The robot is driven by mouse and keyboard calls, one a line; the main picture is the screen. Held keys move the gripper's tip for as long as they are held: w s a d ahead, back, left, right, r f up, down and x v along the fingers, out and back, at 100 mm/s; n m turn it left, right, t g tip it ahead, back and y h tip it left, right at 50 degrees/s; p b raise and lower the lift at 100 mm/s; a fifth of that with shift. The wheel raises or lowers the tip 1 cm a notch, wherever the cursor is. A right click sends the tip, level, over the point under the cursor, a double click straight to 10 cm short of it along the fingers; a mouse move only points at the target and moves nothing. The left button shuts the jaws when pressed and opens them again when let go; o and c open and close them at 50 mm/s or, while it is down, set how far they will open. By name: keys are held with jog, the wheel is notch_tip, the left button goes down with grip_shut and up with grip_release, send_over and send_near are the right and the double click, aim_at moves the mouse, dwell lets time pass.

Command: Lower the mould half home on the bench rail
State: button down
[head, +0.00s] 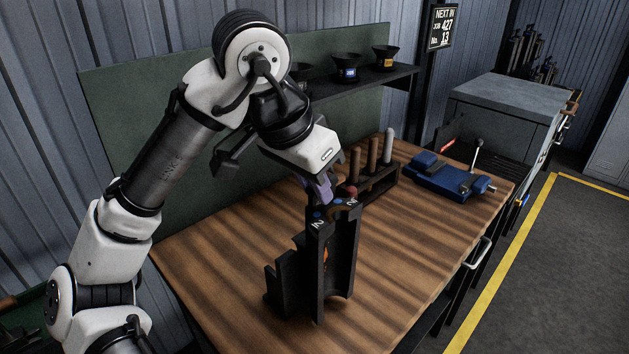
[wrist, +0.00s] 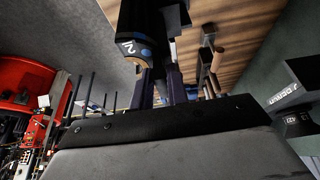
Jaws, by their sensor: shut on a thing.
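The mould half (head: 345,250) is a tall dark channel-shaped piece, upright, with white "2" marks and blue dots on its top. My gripper (head: 322,196) comes down from above and is shut on its top end. In the wrist view the dark, numbered end of the mould half (wrist: 127,35) is beyond my gripper's fingers (wrist: 160,80). A black stepped block (head: 283,280), which looks like the bench rail, stands on the bench directly left of the mould half. Whether the mould half's foot touches the rail or bench is unclear; the meeting faces are hidden.
A black rack with several upright rods (head: 373,155) stands behind the mould half. A blue vise (head: 450,177) is at the back right. A shelf (head: 370,83) with dark funnel-like cups runs above the bench. The wooden bench top (head: 410,240) is clear to the right.

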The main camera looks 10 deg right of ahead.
dwell(0.4)
jog(key=c, duration=1.3)
grip_release()
jog(key=shift+s, duration=0.1)
jog(key=shift+f, duration=0.25)
jog(key=b+v, duration=0.1)
jog(key=v, duration=1.3)
jog(key=shift+r, duration=0.2)
notch_tip(320, 180, up, 7)
jog(key=p, duration=0.7)
